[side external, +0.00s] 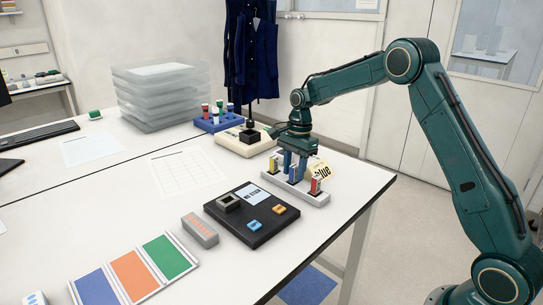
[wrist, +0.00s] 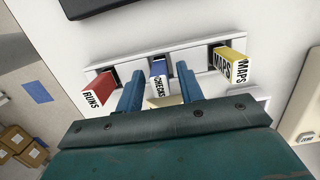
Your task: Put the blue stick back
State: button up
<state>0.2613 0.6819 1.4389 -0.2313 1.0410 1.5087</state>
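The blue stick (wrist: 158,75), marked CHECKS, stands in the middle slot of the white rack (wrist: 133,65). A red stick (wrist: 98,88) marked RUNS is in the slot to its left in the wrist view. A yellow stick (wrist: 228,62) marked MAPS is in the slot to its right. My gripper (wrist: 158,82) has one finger on each side of the blue stick, with visible gaps, so it looks open. In the side view, my gripper (side external: 294,175) is down at the rack (side external: 312,200); the blue stick (side external: 293,173) shows between the fingers.
A grey and orange block (side external: 200,231) and a three-coloured panel (side external: 163,285) lie farther left. A cream device (side external: 228,141) and a blue tube rack (side external: 205,126) stand behind.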

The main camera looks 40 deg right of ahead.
jog(key=shift+r, duration=0.15)
notch_tip(320, 180, up, 12)
jog(key=d, duration=0.1)
jog(key=shift+d, duration=0.2)
dwell(0.4)
dwell(0.5)
jog(key=s+a+r+n+t, duration=0.1)
jog(key=s+a+r+n, duration=0.35)
jog(key=s, duration=0.35)
jog(key=s+a+r+n+t, duration=0.2)
jog(key=s+a+r+n, duration=0.25)
jog(key=s, duration=0.25)
jog(key=s+f+n+t, duration=0.1)
jog(key=s+f+n, duration=0.1)
jog(key=s, duration=0.4)
jog(key=s+a+f+n+h, duration=0.1)
jog(key=s+f+n, duration=0.1)
jog(key=s+n, duration=0.2)
jog(key=s+a+f+n+t, duration=0.1)
jog(key=s+n, duration=0.2)
jog(key=s, duration=0.6)
jog(key=shift+a+f+t, duration=0.25)
jog(key=shift+f+t, duration=0.05)
jog(key=shift+f, duration=0.1)
